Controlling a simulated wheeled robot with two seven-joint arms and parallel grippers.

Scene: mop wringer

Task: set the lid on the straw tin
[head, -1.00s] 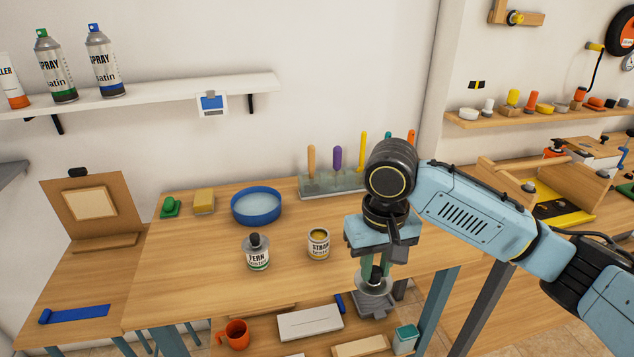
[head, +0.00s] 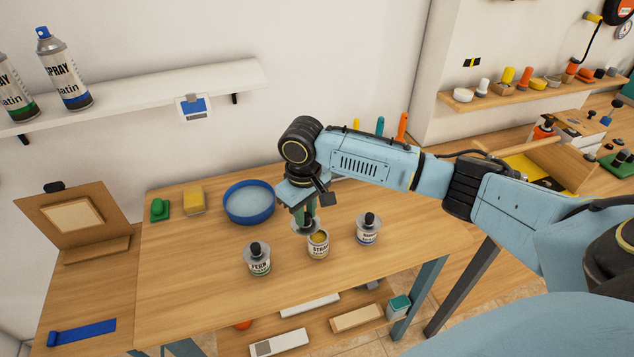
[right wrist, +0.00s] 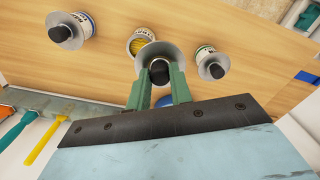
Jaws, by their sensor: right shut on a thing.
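The straw tin (head: 318,246) stands open on the table, with yellow contents showing. It also shows in the right wrist view (right wrist: 138,40), partly behind the lid. My right gripper (head: 307,222) is shut on the lid (right wrist: 158,54), a grey disc with a black knob, gripped by the knob. The lid (head: 300,227) is held above the table, at the back left of the straw tin's mouth in the head view, overlapping it only in part. I cannot tell the exact gap between lid and tin. My left gripper is not in view.
The lidded fern tin (head: 259,260) stands left of the straw tin, and another lidded tin (head: 368,230) stands to its right. A blue round dish (head: 229,217), a yellow block (head: 193,200) and a green item (head: 159,209) are behind. The table's front is clear.

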